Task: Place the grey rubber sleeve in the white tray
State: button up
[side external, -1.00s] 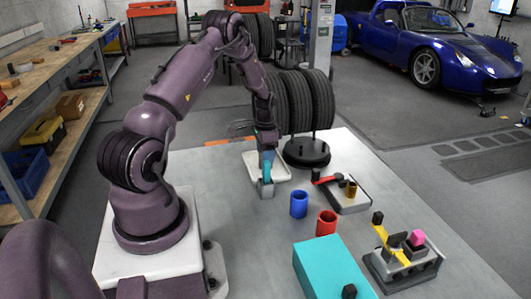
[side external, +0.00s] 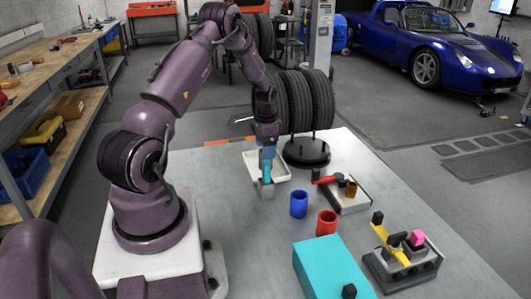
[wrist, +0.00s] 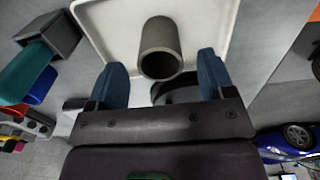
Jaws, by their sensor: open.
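The grey rubber sleeve (wrist: 161,48) is a hollow cylinder in the wrist view, its open end facing the camera. It appears over or in the white tray (wrist: 108,22); whether it touches the tray floor is unclear. The tray also shows in the side view (side external: 282,173), partly hidden by my gripper. My gripper (wrist: 160,65) is open, with one blue finger on each side of the sleeve and gaps between. In the side view my gripper (side external: 268,156) is low at the tray, and the sleeve cannot be made out there.
A grey block with a teal handle (side external: 266,184) stands just in front of the tray. A blue cup (side external: 299,204) and a red cup (side external: 326,223) stand nearby. The tyre stand (side external: 307,152) is close behind the tray.

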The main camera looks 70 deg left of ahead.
notch_tip(320, 180, up, 9)
jog(key=w+d+r+t+y, duration=0.1)
jog(key=w+d+r+t, duration=0.1)
jog(key=d+r, duration=1.5)
jog(key=s+d+r+t, duration=0.1)
jog(key=s+d, duration=0.5)
jog(key=d, duration=0.3)
jog(key=s+d+r+t+h, duration=0.1)
jog(key=s+d+r+t, duration=0.1)
jog(key=s+d, duration=0.4)
jog(key=d, duration=0.3)
jog(key=shift+s+d+t, duration=0.25)
jog(key=shift+s+t, duration=0.05)
jog(key=shift+s, duration=0.05)
